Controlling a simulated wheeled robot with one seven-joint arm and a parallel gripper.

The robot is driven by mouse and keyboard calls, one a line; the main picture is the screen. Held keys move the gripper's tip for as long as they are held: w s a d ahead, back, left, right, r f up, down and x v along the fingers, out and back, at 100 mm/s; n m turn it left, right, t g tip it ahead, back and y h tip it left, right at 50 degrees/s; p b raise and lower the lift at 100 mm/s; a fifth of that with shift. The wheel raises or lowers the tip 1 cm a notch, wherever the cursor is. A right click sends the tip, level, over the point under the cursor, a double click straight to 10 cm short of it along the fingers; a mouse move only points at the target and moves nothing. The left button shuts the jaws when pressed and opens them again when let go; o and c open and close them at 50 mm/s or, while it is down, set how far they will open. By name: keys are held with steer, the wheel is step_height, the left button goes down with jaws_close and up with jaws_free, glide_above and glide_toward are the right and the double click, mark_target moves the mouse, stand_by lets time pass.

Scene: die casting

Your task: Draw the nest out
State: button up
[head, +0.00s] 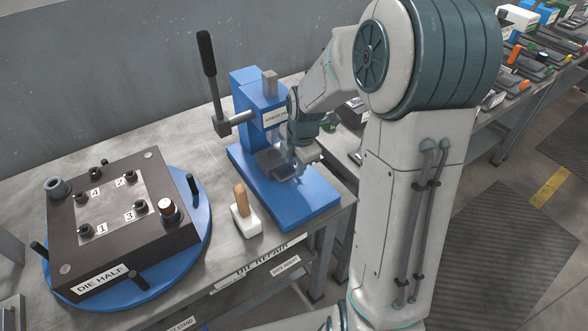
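A blue arbor press (325,197) stands on the grey bench, with a black lever raised at its left. A grey block, which looks like the nest (268,160), sits low in the press on its blue base, below the ram. My gripper (297,174) is down at the right front of this block, just above the base. It is close to the block, but I cannot tell whether they touch. The fingers are small and partly hidden by my wrist, so I cannot tell whether they are open or shut.
A dark die half (120,255) with numbered pins sits on a blue round turntable (203,232) at the left. A wooden-handled tool with a white block (246,221) stands between it and the press.

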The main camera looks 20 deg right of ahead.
mark_target(293, 174)
steer(key=shift+w+a+f, duration=0.1)
steer(key=shift+w+f, duration=0.05)
steer(key=shift+f, duration=0.65)
steer(key=shift+w+f, duration=0.15)
steer(key=shift+f, duration=0.6)
